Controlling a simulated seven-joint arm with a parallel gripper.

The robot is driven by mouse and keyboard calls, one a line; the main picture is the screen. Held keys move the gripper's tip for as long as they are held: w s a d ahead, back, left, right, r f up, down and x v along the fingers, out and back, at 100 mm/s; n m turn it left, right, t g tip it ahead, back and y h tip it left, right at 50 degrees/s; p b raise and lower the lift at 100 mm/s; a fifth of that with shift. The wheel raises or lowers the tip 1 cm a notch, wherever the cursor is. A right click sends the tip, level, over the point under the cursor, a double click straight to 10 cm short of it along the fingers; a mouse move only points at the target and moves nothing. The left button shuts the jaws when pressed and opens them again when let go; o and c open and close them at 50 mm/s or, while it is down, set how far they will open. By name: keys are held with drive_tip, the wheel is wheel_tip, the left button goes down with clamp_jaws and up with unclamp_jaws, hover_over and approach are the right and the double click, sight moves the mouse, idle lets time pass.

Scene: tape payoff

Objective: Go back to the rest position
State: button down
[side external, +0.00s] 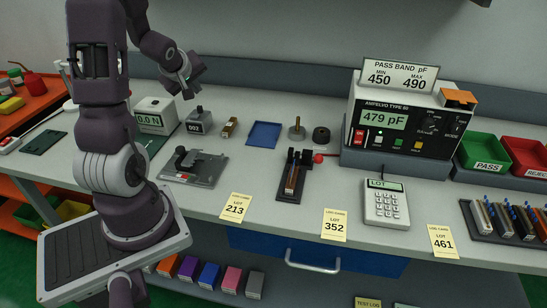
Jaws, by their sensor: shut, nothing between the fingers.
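My gripper (189,88) is at the end of my raised arm in the upper left of the side external view. It hangs above the back left of the bench, apart from the things below it. Its fingers are together and hold nothing that I can see. The grey bench (240,178) lies below and to the right of it.
Below my gripper stand a force meter reading 0.0 N (155,115) and a small counter (199,121).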

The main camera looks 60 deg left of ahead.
drive_tip(key=w+d+r+m+t+h, duration=0.15)
drive_tip(key=d+r+m, duration=0.35)
drive_tip(key=d, duration=0.6)
drive_tip(key=w+d+r+m+h, duration=0.15)
drive_tip(key=d+r+m, duration=0.35)
drive_tip(key=d, duration=0.6)
drive_tip(key=s+d+r+m+h, duration=0.1)
drive_tip(key=s+d+m+h, duration=0.3)
drive_tip(key=s+d+m, duration=0.5)
drive_tip(key=s+d+g, duration=0.1)
drive_tip(key=s+d, duration=0.2)
drive_tip(key=d, duration=0.4)
drive_tip(key=shift+s+d, duration=0.35)
drive_tip(key=shift+r, duration=0.1)
